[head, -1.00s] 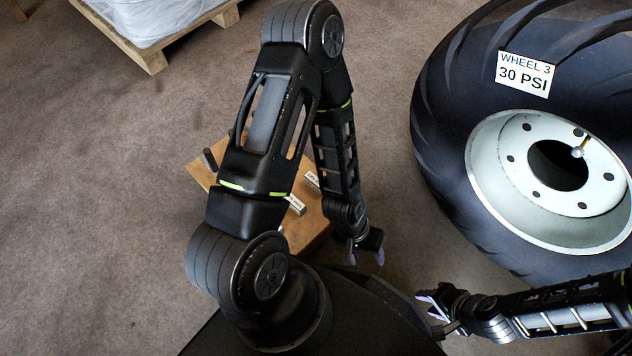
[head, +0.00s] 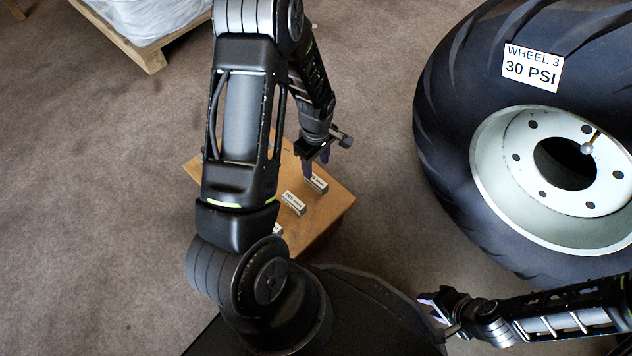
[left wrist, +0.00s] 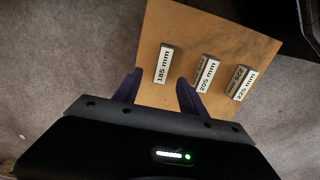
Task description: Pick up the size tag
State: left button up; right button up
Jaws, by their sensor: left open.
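Three small white size tags stand on a wooden board. In the left wrist view they read 185 mm (left wrist: 164,64), 205 mm (left wrist: 207,73) and 225 mm (left wrist: 240,83). In the head view, one tag (head: 316,184) is close by my left gripper (head: 317,161), a middle tag (head: 293,203) is nearer me, and another is mostly hidden by my arm. My left gripper is open and empty. In the left wrist view its fingers (left wrist: 158,90) point toward the board, with the 185 mm tag ahead between them. My right gripper (head: 431,307) is open and empty at lower right.
The wooden board (head: 333,205) is partly hidden by my left arm. A large tyre (head: 450,100) labelled WHEEL 3, 30 PSI lies at right. A wooden pallet (head: 153,60) with a wrapped load is at upper left. Carpet between board and tyre is clear.

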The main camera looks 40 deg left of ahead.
aim_at(316, 179)
pick_arm(q)
jog(key=shift+f, duration=0.15)
jog(key=shift+f+b, duration=0.5)
jog(key=shift+f, duration=0.7)
jog(key=shift+f, duration=0.1)
jog(key=f+b, duration=0.2)
jog(key=f, duration=0.2)
jog(key=shift+s+d+f+b, duration=0.2)
jog(key=shift+s+b, duration=0.1)
jog(key=shift+b, duration=0.1)
jog(key=shift+f, duration=0.35)
jog(key=shift+c, duration=0.2)
grip_shut()
